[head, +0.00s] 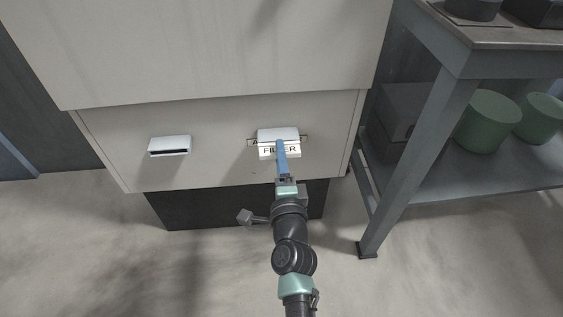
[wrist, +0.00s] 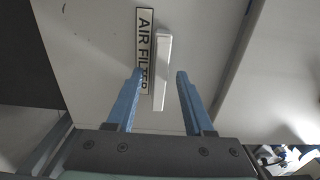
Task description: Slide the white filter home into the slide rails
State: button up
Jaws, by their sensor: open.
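In the wrist view the filter (wrist: 162,60) is a narrow white bar beside the AIR FILTER label (wrist: 145,30). My gripper (head: 280,143) reaches up to it from below. In the wrist view my gripper (wrist: 160,75) is open, with one blue finger on each side of the bar's near end. The left finger looks closer to the bar; I cannot tell whether it touches. The filter's depth in the rails is hidden.
A white hooded piece with a dark slot (head: 169,146) sits on the cabinet front (head: 215,120) to the left. A grey bench (head: 440,95) with green drums (head: 488,122) on its lower shelf stands close on the right. The floor in front is mostly clear.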

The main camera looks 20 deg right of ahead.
jog(key=v, duration=1.3)
dwell(0.5)
jog(key=w+a+r+n+t+y+p, duration=0.25)
jog(key=a+r+n, duration=0.2)
jog(key=r, duration=0.95)
jog(key=w+a+r+n+t+y+p, duration=0.1)
jog(key=a+r+n+t+p, duration=0.35)
jog(key=r, duration=1.05)
jog(key=w+a+r+n+g+y+p, duration=0.15)
jog(key=r+n, duration=0.45)
jog(key=r, duration=0.8)
jog(key=s+a+r+n+t+p, duration=0.15)
jog(key=s+r, duration=0.25)
jog(key=r, duration=0.4)
jog(key=s+a+r+n+t+p, duration=0.1)
jog(key=s+r+n+t+p, duration=0.15)
jog(key=r, duration=0.55)
jog(key=s+a+r+n+t+p, duration=0.15)
jog(key=s+r, duration=0.25)
jog(key=r, duration=0.4)
notch_tip(320, 180, up, 36)
jog(key=g+p, duration=0.1)
jog(key=p, duration=3.5)
jog(key=shift+w+d+n+p, duration=0.2)
jog(key=shift+w+n+p, duration=0.15)
